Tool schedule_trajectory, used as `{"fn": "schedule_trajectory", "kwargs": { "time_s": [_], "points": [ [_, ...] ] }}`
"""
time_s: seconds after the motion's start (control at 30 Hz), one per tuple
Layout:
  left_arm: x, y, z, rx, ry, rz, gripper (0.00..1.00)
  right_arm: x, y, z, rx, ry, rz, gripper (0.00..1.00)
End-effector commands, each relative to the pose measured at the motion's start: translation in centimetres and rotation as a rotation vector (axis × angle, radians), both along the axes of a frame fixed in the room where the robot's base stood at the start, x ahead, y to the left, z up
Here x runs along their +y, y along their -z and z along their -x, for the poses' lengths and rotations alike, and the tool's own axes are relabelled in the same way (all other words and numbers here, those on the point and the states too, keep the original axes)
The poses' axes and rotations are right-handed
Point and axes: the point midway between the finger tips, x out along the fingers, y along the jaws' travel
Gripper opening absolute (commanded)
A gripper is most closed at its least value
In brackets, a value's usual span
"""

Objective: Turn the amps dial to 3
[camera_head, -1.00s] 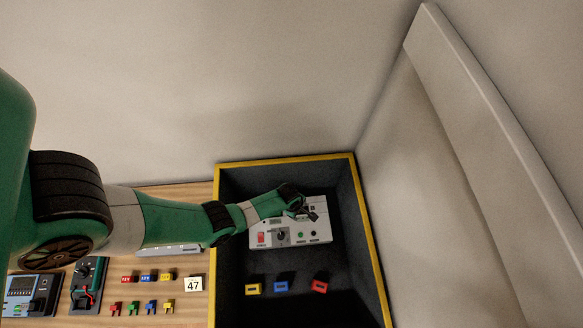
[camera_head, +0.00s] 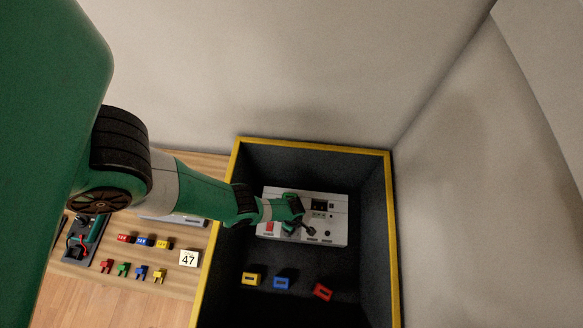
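A light grey power-supply-like panel (camera_head: 338,218) stands at the back of a dark box. It has a red switch (camera_head: 269,227), a small dark display (camera_head: 319,205) and several dark round knobs or sockets along its lower front. My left gripper (camera_head: 308,230) is over the middle of the panel's front. The arm and wrist cover part of the panel's controls, and the amps dial cannot be made out. The gripper is too small and dark to tell whether it is open or holds anything. My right gripper is not in view.
The box has a yellow rim (camera_head: 315,147) and dark walls close around the panel. A wooden bench (camera_head: 150,289) at left carries small coloured connectors and a "47" card (camera_head: 188,258).

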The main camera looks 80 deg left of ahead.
Motion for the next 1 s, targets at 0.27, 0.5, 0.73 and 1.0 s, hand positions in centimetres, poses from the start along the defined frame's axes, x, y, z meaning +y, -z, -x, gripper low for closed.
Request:
{"fn": "schedule_trajectory", "kwargs": {
  "time_s": [0.27, 0.5, 0.73, 1.0],
  "points": [
    [-0.04, 0.66, 0.02, 0.000, 0.000, 0.000, 0.70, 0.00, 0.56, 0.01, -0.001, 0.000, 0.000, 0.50],
    [-0.04, 0.65, 0.02, 0.000, 0.001, 0.000, 0.41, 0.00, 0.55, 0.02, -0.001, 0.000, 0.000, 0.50],
    [-0.03, 0.66, 0.02, 0.000, 0.001, 0.000, 0.00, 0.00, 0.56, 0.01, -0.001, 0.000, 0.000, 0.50],
    [-0.04, 0.67, 0.03, 0.000, 0.008, 0.000, 0.00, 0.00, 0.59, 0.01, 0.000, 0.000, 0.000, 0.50]
  ]
}}
